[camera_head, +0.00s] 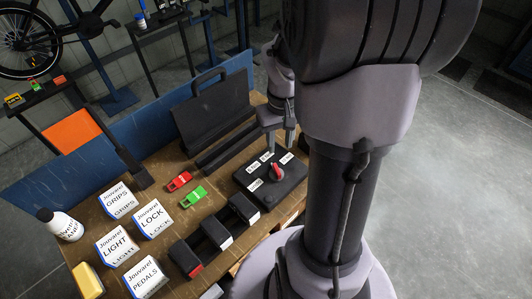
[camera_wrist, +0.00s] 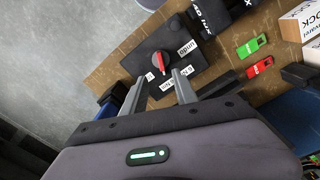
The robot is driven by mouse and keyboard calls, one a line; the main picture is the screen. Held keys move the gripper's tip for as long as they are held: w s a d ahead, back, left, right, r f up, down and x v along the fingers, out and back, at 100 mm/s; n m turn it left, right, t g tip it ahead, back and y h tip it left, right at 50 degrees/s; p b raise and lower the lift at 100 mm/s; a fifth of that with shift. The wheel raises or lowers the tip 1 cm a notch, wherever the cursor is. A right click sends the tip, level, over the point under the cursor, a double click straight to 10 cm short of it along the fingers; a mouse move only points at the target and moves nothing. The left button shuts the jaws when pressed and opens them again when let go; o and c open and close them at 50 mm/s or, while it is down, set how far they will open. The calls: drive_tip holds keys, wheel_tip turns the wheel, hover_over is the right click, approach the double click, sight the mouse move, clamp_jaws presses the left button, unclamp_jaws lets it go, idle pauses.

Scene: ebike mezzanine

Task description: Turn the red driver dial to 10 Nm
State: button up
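The red driver dial (camera_head: 277,171) sits on a black plate (camera_head: 262,187) with several white labels around it, near the bench's right edge. In the wrist view the red dial (camera_wrist: 161,62) is a red pointer on a round dark knob, just beyond my fingertips. My gripper (camera_head: 280,142) is above the far side of the plate, pointing down. In the wrist view my gripper (camera_wrist: 155,78) has its two fingers apart with nothing between them, and it does not touch the dial.
Dark bins (camera_head: 215,232) stand in front, white boxes (camera_head: 153,218) at left. An open black case (camera_head: 212,112) stands behind. Bare wood shows between them.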

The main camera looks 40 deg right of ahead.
sight(277, 170)
wheel_tip(277, 170, down, 13)
drive_tip(key=b, duration=0.4)
drive_tip(key=shift+w+f, duration=0.15)
drive_tip(key=shift+f, duration=0.05)
clamp_jaws()
